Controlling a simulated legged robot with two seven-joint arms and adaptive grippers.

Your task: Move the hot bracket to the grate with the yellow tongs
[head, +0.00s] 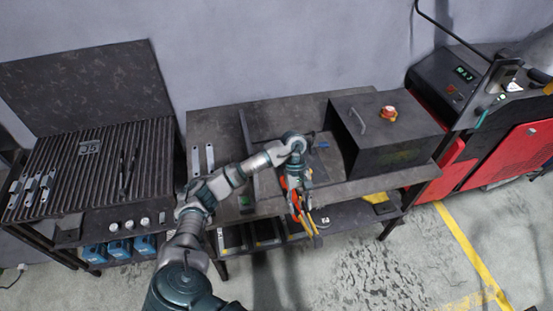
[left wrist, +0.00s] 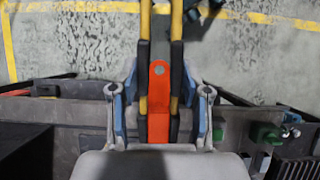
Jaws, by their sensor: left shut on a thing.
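My left gripper (head: 298,203) is above the front edge of the workbench. It is shut on the yellow tongs (head: 311,222), whose yellow and black arms (left wrist: 176,60) run between its blue-padded fingers (left wrist: 158,115) in the left wrist view. An orange plate with a round hole (left wrist: 158,105) lies between the tong arms; orange also shows at the gripper in the head view. I cannot tell whether this plate is the hot bracket or part of the tongs. The ribbed grate (head: 100,185) is at the left, with several grey brackets (head: 31,190) on it. My right gripper is not visible.
Two pale brackets (head: 203,158) lie on the workbench (head: 215,125) at left. A dark tong-like tool (head: 127,172) lies on the grate. A dark box (head: 385,140) with a red-topped knob stands at right. A red machine (head: 520,150) is beyond.

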